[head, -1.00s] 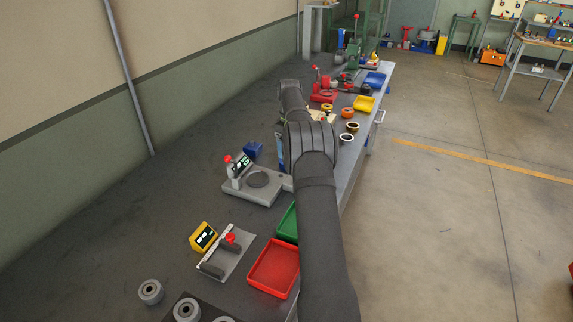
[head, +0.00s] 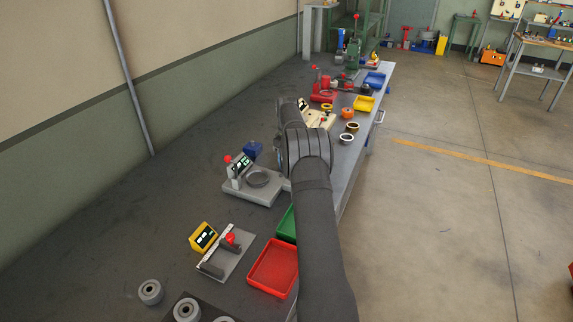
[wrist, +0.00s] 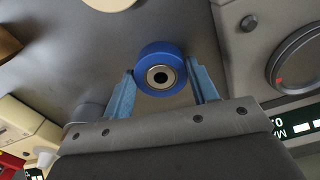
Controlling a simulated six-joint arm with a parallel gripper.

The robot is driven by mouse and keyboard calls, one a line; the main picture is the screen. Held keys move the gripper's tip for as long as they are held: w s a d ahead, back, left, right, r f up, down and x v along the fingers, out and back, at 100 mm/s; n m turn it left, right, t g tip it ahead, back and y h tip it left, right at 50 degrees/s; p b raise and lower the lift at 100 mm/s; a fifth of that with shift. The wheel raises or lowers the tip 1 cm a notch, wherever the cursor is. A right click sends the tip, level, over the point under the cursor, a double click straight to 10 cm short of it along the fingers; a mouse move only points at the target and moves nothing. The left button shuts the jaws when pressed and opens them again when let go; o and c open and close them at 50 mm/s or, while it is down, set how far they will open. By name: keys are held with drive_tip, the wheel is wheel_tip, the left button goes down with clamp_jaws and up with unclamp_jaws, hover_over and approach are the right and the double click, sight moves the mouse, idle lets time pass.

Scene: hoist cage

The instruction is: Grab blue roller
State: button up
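The blue roller (wrist: 160,54), with a pale metal centre and a dark hole, shows in the wrist view just beyond the middle of my gripper. My gripper (wrist: 160,68) has its two light blue fingers apart, one at each side of the roller. The fingertips are close to its sides; whether they touch it cannot be told. In the head view my arm hides both the gripper and the roller.
A grey gauge stand (head: 256,190) with a round plate stands left of my arm. Red (head: 274,268) and green (head: 287,224) trays lie nearer. A beige device (head: 318,117) stands beyond my arm, near orange and dark rings.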

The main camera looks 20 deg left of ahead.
drive_tip(key=c, duration=0.4)
drive_tip(key=shift+r, duration=0.2)
